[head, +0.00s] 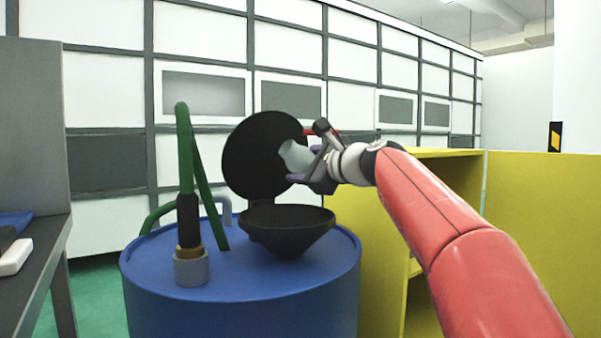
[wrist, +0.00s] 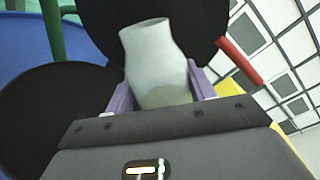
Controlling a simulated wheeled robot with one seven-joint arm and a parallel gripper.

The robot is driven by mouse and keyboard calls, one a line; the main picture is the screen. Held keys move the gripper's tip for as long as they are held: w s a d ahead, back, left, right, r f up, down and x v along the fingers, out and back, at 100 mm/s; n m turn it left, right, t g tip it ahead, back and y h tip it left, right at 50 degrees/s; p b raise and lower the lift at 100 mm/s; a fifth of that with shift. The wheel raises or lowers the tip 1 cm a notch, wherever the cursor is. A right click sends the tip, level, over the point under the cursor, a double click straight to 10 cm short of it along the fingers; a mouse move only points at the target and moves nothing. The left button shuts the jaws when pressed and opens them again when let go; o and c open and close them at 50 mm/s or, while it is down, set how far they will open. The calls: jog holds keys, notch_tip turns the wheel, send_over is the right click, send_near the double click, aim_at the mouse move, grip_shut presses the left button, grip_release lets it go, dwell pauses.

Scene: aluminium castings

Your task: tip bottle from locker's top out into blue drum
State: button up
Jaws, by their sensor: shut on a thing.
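My gripper (head: 308,165) is shut on a pale, translucent bottle (head: 294,156) and holds it tilted above the black funnel (head: 288,228) on the blue drum (head: 240,305). The funnel's round black lid (head: 258,150) stands open behind the bottle. In the wrist view the bottle (wrist: 155,62) sits between the purple fingers, its open mouth pointing away from my gripper (wrist: 163,85). Some murky content seems to show near the bottle's held end. The locker of the task cannot be told for certain.
A green hose (head: 186,150) with a brass fitting rises from the drum's top at the left. A yellow cabinet (head: 375,240) stands right behind the drum. A grey bench (head: 45,245) with a white object (head: 15,257) is at the far left.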

jog(key=shift+w+d+f+n+b, duration=0.15)
jog(key=shift+f+n+b, duration=0.15)
jog(key=shift+n, duration=0.2)
jog(key=shift+w+d+f+n+b, duration=0.1)
jog(key=shift+f+n+b, duration=0.1)
jog(key=shift+n+b, duration=0.25)
jog(key=n, duration=0.2)
jog(key=n+b, duration=0.1)
jog(key=shift+w+d+f+h, duration=0.15)
jog(key=shift+d+f+h, duration=0.15)
jog(key=n, duration=0.2)
jog(key=r+n, duration=0.1)
jog(key=n, duration=0.1)
jog(key=shift+r+h, duration=0.15)
jog(key=shift+h, duration=0.15)
